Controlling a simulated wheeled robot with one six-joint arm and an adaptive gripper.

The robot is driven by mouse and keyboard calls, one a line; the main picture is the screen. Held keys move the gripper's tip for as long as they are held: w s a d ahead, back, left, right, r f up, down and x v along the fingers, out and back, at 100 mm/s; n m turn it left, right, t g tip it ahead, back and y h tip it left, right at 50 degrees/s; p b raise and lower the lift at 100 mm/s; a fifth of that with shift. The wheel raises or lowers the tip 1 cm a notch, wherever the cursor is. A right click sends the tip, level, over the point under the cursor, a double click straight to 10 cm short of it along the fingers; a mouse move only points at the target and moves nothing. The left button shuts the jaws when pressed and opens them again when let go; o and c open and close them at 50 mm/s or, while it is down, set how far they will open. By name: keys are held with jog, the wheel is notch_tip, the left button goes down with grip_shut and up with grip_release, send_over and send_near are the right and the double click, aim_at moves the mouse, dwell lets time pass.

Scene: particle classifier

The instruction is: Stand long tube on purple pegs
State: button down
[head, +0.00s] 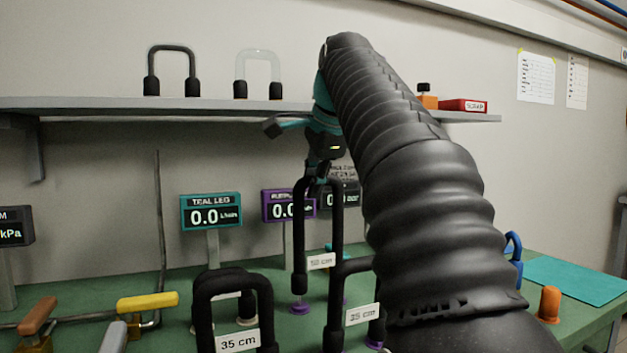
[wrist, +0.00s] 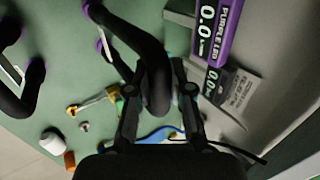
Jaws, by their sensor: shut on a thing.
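My gripper (head: 320,172) is shut on the top bend of the long black tube (head: 299,230), which has a 50 cm label. The tube hangs upright, legs down. Its left leg end is just above or at a purple peg (head: 299,308); I cannot tell if they touch. In the wrist view, the fingers (wrist: 157,75) pinch the long tube (wrist: 130,35) from both sides. A purple peg (wrist: 101,46) shows near it there.
The purple display (head: 275,206) and teal display (head: 211,212) stand behind. A shelf (head: 100,105) holds a black tube (head: 172,48) and a clear tube (head: 257,55).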

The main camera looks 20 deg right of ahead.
jog(key=shift+f+b, duration=0.85)
jog(key=shift+f, duration=0.45)
jog(key=c, duration=1)
grip_release()
jog(key=shift+o, duration=0.2)
jog(key=shift+s+r, duration=0.1)
jog(key=v, duration=0.7)
jog(key=shift+s+r, duration=0.1)
jog(key=shift+s, duration=0.05)
